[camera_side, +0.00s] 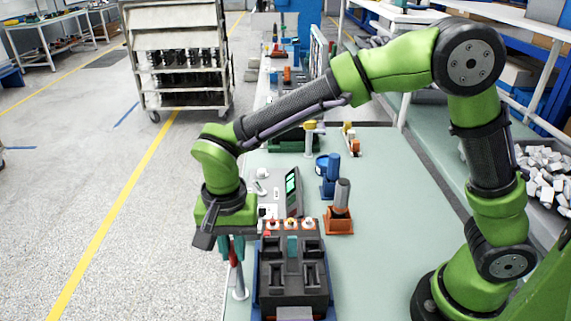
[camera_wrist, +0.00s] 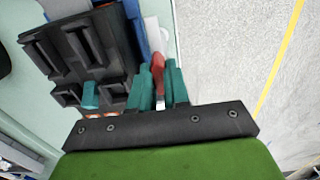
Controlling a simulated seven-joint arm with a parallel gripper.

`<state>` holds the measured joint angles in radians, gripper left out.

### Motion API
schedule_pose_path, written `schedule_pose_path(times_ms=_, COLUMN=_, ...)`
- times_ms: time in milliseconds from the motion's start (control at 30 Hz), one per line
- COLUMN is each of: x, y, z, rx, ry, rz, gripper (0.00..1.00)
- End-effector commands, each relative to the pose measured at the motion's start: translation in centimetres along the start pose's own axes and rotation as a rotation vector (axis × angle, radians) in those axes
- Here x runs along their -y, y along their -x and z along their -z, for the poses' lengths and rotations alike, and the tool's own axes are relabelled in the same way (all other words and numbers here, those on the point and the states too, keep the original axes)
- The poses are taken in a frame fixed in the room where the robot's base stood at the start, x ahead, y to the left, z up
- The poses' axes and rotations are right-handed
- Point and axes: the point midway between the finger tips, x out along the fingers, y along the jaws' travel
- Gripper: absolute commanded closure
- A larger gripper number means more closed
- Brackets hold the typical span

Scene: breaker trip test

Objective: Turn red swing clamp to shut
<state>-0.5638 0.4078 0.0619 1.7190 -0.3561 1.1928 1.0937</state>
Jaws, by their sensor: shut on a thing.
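The red swing clamp (camera_wrist: 158,68) shows in the wrist view as a red handle beside the black fixture (camera_wrist: 90,52). My gripper (camera_wrist: 160,90) has teal fingers on either side of the red handle and is shut on it. In the side view, my gripper (camera_side: 232,247) points down at the left side of the black fixture (camera_side: 292,285), at the table's left edge. A bit of the red clamp (camera_side: 233,256) shows between the fingers there. The clamp's lower part is mostly hidden by the fingers, and I cannot tell its exact swing angle.
A test panel with a green screen (camera_side: 292,185) stands just behind the fixture. An orange-based post (camera_side: 339,212) and a blue post (camera_side: 330,178) stand to the right. The pale green table (camera_side: 390,240) is clear right of the fixture. A wheeled rack (camera_side: 180,60) stands on the floor.

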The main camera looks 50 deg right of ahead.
Motion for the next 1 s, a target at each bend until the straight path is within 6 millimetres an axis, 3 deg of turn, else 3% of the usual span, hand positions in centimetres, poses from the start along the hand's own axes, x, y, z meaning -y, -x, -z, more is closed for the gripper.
schedule_pose_path(times_ms=433, x=0.0, y=0.08, z=0.02, rx=0.0, ry=0.124, rz=0.001, gripper=1.0)
schedule_pose_path(times_ms=1000, x=0.0, y=0.12, z=0.03, rx=0.0, ry=0.639, rz=0.001, gripper=1.0)
